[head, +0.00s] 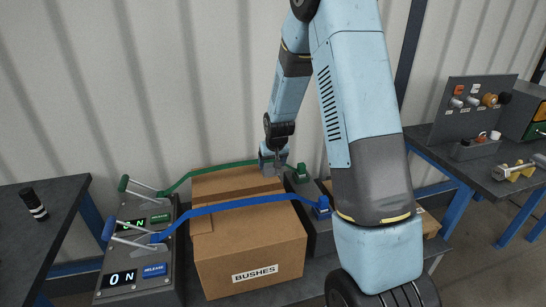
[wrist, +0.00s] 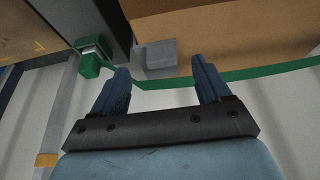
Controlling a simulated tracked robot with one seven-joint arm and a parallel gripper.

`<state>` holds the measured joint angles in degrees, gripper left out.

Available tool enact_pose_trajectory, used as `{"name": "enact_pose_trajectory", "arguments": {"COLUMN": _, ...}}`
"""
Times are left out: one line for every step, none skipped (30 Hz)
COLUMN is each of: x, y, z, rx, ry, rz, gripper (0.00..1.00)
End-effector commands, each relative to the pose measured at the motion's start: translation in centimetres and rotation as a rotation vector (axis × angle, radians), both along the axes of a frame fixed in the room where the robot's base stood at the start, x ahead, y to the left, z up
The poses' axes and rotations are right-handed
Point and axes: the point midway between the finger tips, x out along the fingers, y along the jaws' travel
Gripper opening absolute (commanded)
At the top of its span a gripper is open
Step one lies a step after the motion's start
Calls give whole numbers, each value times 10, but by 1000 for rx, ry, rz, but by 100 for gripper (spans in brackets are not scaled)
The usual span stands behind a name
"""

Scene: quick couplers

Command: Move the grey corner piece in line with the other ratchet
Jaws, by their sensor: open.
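The grey corner piece (wrist: 157,56) sits at the edge of the cardboard box by the green strap (wrist: 240,76) in the wrist view. My gripper (wrist: 162,72) is open, its two dark blue fingers apart and pointing towards the box edge, with the corner piece lying between their lines. I cannot tell whether they touch it. In the head view my gripper (head: 274,158) is at the box's far right edge and partly hides the corner piece. The green ratchet (head: 143,189) and the blue ratchet (head: 126,232) stand left of the box.
The blue strap (head: 240,201) crosses the box (head: 250,250), marked BUSHES, nearer than the green strap. Green (head: 301,172) and blue (head: 322,208) anchors stand right of it. A display (head: 122,278) reads 0 N beside a RELEASE button (head: 154,270). A corrugated wall stands close behind.

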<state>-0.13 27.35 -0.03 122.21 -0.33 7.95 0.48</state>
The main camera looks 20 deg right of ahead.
Motion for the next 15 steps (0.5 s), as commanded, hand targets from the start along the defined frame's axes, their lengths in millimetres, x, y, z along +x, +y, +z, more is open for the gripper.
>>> {"name": "enact_pose_trajectory", "arguments": {"x": 2, "y": 0, "z": -8, "rx": 0, "ry": 3, "rz": 0, "gripper": 77}}
{"name": "enact_pose_trajectory", "arguments": {"x": 4, "y": 0, "z": -12, "rx": 0, "ry": 3, "rz": 0, "gripper": 77}}
{"name": "enact_pose_trajectory", "arguments": {"x": 6, "y": 0, "z": -17, "rx": 0, "ry": 2, "rz": 0, "gripper": 77}}
{"name": "enact_pose_trajectory", "arguments": {"x": 8, "y": 0, "z": -21, "rx": 0, "ry": 2, "rz": 0, "gripper": 77}}
{"name": "enact_pose_trajectory", "arguments": {"x": 10, "y": 0, "z": -25, "rx": 0, "ry": 2, "rz": 0, "gripper": 77}}
{"name": "enact_pose_trajectory", "arguments": {"x": 11, "y": 0, "z": -30, "rx": 0, "ry": 2, "rz": 0, "gripper": 77}}
{"name": "enact_pose_trajectory", "arguments": {"x": 13, "y": 0, "z": -33, "rx": 0, "ry": 1, "rz": 0, "gripper": 77}}
{"name": "enact_pose_trajectory", "arguments": {"x": 15, "y": 0, "z": -35, "rx": 0, "ry": 1, "rz": 0, "gripper": 77}}
{"name": "enact_pose_trajectory", "arguments": {"x": 16, "y": 0, "z": -40, "rx": 0, "ry": 1, "rz": 0, "gripper": 77}}
{"name": "enact_pose_trajectory", "arguments": {"x": 17, "y": 0, "z": -42, "rx": 0, "ry": 2, "rz": 0, "gripper": 77}}
{"name": "enact_pose_trajectory", "arguments": {"x": 18, "y": 0, "z": -44, "rx": 0, "ry": 2, "rz": 0, "gripper": 77}}
{"name": "enact_pose_trajectory", "arguments": {"x": 19, "y": 0, "z": -47, "rx": 0, "ry": 1, "rz": 1, "gripper": 77}}
{"name": "enact_pose_trajectory", "arguments": {"x": 20, "y": 0, "z": -48, "rx": 0, "ry": 1, "rz": 1, "gripper": 77}}
{"name": "enact_pose_trajectory", "arguments": {"x": 20, "y": 0, "z": -50, "rx": 0, "ry": 1, "rz": 1, "gripper": 77}}
{"name": "enact_pose_trajectory", "arguments": {"x": 21, "y": 1, "z": -51, "rx": 0, "ry": 1, "rz": 1, "gripper": 77}}
